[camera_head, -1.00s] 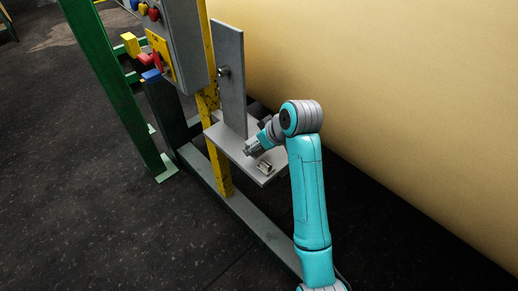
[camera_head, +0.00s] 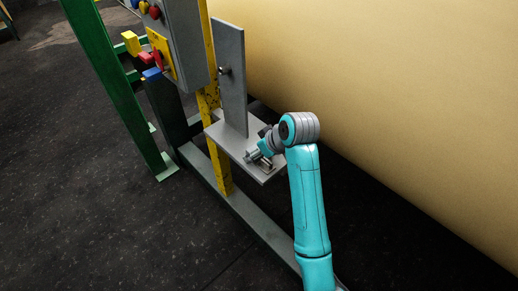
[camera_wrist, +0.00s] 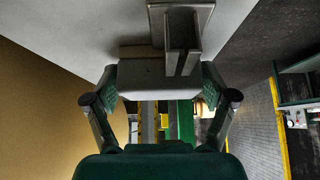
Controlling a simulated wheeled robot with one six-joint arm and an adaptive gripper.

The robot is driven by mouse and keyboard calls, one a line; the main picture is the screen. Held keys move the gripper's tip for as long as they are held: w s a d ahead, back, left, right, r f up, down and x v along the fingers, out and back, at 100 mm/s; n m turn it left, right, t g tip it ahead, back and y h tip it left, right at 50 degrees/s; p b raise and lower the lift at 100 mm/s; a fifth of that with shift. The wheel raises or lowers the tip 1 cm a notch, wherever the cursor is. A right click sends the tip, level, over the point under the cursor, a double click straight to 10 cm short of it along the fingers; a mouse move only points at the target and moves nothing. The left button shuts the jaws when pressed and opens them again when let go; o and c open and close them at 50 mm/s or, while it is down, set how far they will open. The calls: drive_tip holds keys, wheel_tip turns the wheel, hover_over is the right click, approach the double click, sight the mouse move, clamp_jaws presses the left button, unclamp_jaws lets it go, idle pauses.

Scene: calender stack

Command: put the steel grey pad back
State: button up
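The steel grey pad looks to be the pale grey block (camera_wrist: 143,82) between my fingertips in the wrist view. My gripper (camera_wrist: 160,88) has a finger against each side of the block. In the head view my gripper (camera_head: 258,154) is low over the grey shelf (camera_head: 228,142), close beside a small metal bracket (camera_head: 268,164). In the wrist view the bracket (camera_wrist: 182,32) stands on the shelf (camera_wrist: 90,30) and overlaps the block's upper edge. I cannot tell whether block and bracket touch. In the head view the block is hard to make out.
An upright grey plate (camera_head: 230,80) with a small knob rises behind the shelf. A yellow post (camera_head: 211,125) and a grey control box (camera_head: 182,45) stand to the left. The large tan roll (camera_head: 400,80) lies close behind my arm.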

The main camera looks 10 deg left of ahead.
idle(0.3)
drive_tip(key=shift+r, duration=0.15)
drive_tip(key=v, duration=1.2)
drive_tip(key=shift+r, duration=0.4)
